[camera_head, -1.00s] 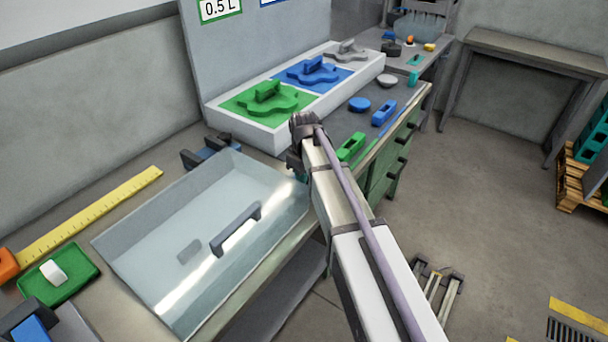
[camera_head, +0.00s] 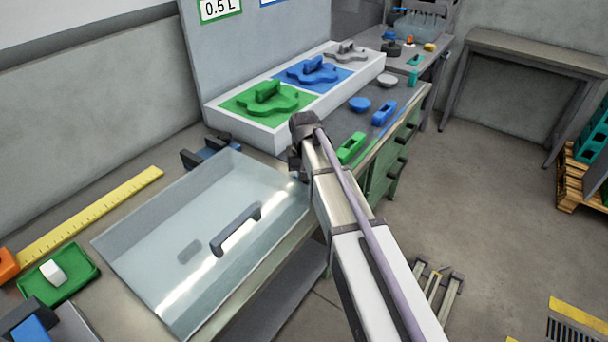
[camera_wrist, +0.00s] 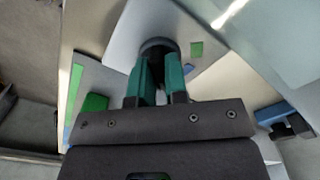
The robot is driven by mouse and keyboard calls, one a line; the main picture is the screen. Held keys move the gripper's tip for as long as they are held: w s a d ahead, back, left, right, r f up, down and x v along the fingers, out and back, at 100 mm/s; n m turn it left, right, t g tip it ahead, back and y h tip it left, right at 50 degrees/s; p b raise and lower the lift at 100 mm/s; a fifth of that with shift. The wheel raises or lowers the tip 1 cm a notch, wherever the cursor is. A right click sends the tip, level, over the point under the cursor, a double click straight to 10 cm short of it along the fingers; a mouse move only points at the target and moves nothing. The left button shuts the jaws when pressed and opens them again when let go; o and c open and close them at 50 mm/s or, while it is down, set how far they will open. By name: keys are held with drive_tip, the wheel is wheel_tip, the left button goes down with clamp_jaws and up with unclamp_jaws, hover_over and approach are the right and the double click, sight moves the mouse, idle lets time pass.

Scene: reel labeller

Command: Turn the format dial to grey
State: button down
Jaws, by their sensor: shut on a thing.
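The format dial (camera_wrist: 158,44) shows in the wrist view as a dark round knob on a light grey panel. My gripper (camera_wrist: 160,68) has its teal fingers on both sides of the knob, shut on it. A green mark (camera_wrist: 196,49) lies on the panel just right of the knob. No grey mark can be told apart there, and the dial's pointer is hidden, so I cannot tell its setting. In the head view my wrist and arm cover the dial and the fingertips.
A clear cover with a dark handle (camera_head: 236,229) lies left of my arm. Behind stands a white tray (camera_head: 240,129) with green, blue and grey format parts. A green block (camera_head: 351,148) and a blue block (camera_head: 384,112) lie on the counter to the right. Open floor is at right.

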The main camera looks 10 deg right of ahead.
idle(0.4)
drive_tip(key=c, duration=1.1)
unclamp_jaws()
drive_tip(key=shift+c, duration=0.2)
wheel_tip(320, 180, up, 11)
drive_tip(key=p, duration=1)
drive_tip(key=shift+f+p, duration=0.15)
drive_tip(key=shift+p, duration=0.25)
drive_tip(key=s, duration=2.1)
drive_tip(key=shift+s+n, duration=0.3)
drive_tip(key=shift+s, duration=0.1)
